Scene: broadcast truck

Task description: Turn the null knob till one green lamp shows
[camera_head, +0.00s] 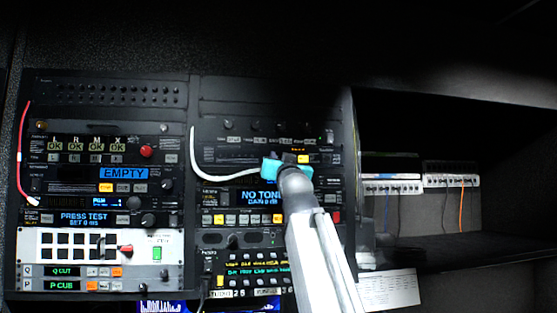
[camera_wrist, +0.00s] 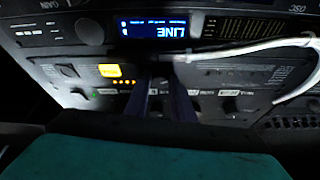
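My gripper (camera_head: 287,160), with a teal body, is at the upper right rack unit, its fingers pointing at the panel. In the wrist view, two dark fingers (camera_wrist: 162,100) reach to the panel with a narrow gap between them. A dark knob (camera_wrist: 156,112) shows partly between them; I cannot tell whether they touch it or whether it is the null knob. Its label is not readable. A row of small amber lamps (camera_wrist: 124,83) is lit beside the fingers, below a lit yellow button (camera_wrist: 109,71). A small green light (camera_wrist: 94,94) glows near the lamps.
A white cable (camera_head: 222,177) loops close to my gripper and also crosses the wrist view (camera_wrist: 250,48). Other knobs (camera_wrist: 230,106) sit beside the fingers. A red cable (camera_head: 20,150) hangs at the far left. A dark shelf (camera_head: 450,245) opens at the right.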

